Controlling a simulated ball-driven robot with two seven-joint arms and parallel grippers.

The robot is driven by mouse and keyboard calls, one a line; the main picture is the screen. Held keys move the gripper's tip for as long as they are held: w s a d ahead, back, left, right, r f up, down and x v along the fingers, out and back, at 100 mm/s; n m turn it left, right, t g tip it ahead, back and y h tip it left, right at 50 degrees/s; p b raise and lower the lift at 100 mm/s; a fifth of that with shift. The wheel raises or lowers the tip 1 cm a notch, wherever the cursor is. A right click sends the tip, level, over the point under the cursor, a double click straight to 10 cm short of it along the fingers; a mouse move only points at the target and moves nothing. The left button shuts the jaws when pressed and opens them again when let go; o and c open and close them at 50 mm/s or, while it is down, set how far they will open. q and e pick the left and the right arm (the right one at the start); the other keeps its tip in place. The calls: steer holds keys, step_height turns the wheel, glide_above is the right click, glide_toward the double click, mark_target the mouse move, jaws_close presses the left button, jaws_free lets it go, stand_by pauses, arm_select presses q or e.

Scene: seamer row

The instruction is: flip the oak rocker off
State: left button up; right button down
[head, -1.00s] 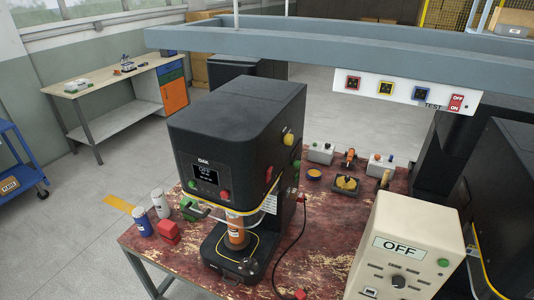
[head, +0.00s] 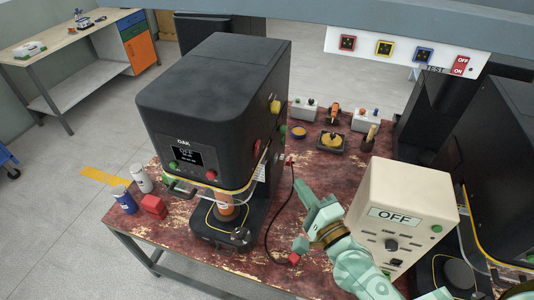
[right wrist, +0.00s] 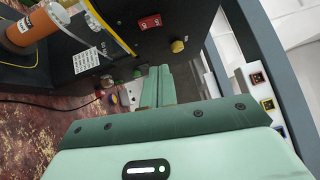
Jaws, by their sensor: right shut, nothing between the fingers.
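The oak machine is the tall black seamer labelled OAK (head: 215,90) on the worn red table. Its red rocker (head: 256,147) is on its right side, seen edge-on below a yellow knob (head: 274,106). In the right wrist view the rocker (right wrist: 149,22) is a red plate with white marks at the top centre, beside the yellow knob (right wrist: 177,46); which way it is tipped cannot be told. My right gripper (head: 308,190) is shut and empty, right of the machine and apart from it. Its fingers (right wrist: 158,84) point towards the machine's side. My left gripper is out of view.
A cream box marked OFF (head: 400,205) stands close to my right arm. A black cable (head: 280,215) lies between machine and gripper. Small fixtures (head: 331,143) stand behind.

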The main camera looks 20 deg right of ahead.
steer(key=p, duration=0.1)
glide_toward(258, 149)
steer(key=w+d, duration=0.3)
steer(key=w, duration=0.1)
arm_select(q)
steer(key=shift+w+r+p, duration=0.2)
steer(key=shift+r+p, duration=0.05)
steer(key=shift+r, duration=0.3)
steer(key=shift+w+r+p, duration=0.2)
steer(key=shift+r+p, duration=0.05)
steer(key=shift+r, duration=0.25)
arm_select(e)
steer(key=shift+w+a+r, duration=0.2)
steer(key=shift+w+a, duration=0.55)
steer(key=shift+w, duration=0.05)
steer(key=shift+w+a+r, duration=0.15)
steer(key=shift+w+a, duration=0.65)
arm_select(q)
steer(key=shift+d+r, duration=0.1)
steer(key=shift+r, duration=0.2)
arm_select(e)
steer(key=shift+a+r, duration=0.15)
steer(key=shift+a, duration=0.05)
arm_select(q)
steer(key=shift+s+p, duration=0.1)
steer(key=shift+p, duration=0.2)
